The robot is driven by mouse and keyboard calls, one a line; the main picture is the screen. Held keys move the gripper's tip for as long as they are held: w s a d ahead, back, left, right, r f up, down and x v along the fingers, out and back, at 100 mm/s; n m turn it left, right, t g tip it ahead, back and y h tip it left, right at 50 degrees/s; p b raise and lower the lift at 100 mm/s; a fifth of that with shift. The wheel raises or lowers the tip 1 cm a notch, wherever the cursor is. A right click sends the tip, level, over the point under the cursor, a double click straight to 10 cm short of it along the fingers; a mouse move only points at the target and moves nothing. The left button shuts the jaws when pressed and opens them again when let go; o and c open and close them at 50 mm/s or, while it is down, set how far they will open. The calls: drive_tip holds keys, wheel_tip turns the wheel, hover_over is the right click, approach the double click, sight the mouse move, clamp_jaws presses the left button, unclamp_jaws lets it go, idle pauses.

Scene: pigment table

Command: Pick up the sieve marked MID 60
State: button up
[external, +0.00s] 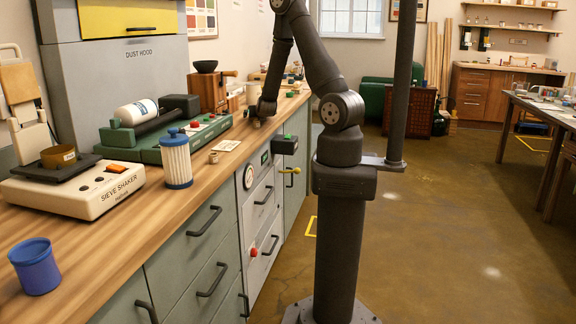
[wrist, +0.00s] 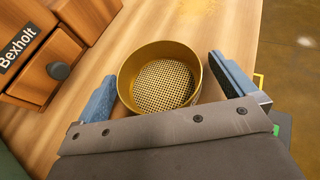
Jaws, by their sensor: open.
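A round brass sieve (wrist: 126,72) with a mesh floor stands upright on the wooden bench in the wrist view. No marking on it is readable from here, so I cannot tell if it is MID 60. My gripper (wrist: 161,72) is open, with one blue-padded finger on each side of the sieve and a gap on both sides. In the external view my gripper (external: 262,112) is low over the bench's far part, and the sieve there is mostly hidden. Another brass sieve (external: 58,156) sits on the sieve shaker (external: 85,192); its label is too small to read.
A wooden drawer box marked Bexholt (wrist: 42,75) stands close to my left finger. The bench edge is near my right finger. A green roller machine (external: 160,140), a blue-capped filter (external: 177,160) and a blue cup (external: 36,266) stand along the bench.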

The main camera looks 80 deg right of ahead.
drive_tip(key=c, duration=1.1)
drive_tip(key=shift+r, duration=0.1)
